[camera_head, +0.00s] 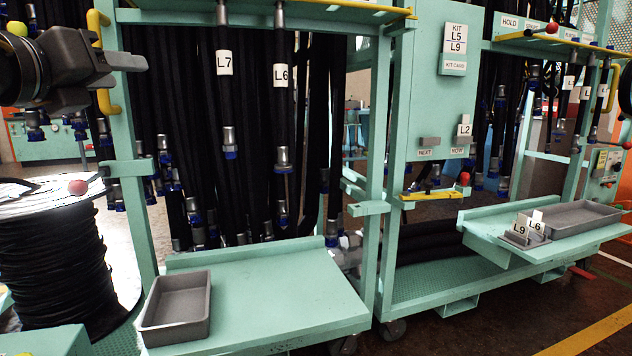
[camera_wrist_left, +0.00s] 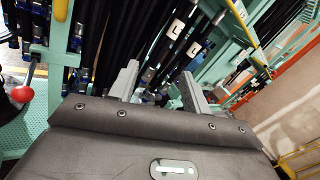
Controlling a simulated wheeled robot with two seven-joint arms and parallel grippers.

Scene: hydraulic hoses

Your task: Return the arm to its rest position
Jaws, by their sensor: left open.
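My left gripper (camera_head: 105,60) is at the upper left of the head view, in front of the left post of the hose rack. It also shows in the left wrist view (camera_wrist_left: 160,85), where its two grey fingers stand apart with nothing between them. Black hoses with tags L7 (camera_head: 224,63) and L6 (camera_head: 282,76) hang on the rack to the right of it.
A grey tray (camera_head: 176,306) sits on the green shelf (camera_head: 265,290). Another grey tray (camera_head: 577,219) and a holder with cards L9 and L6 (camera_head: 526,229) are on the right shelf. A spool of black hose (camera_head: 55,260) stands at left. A yellow handle (camera_head: 103,60) is close to the left gripper.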

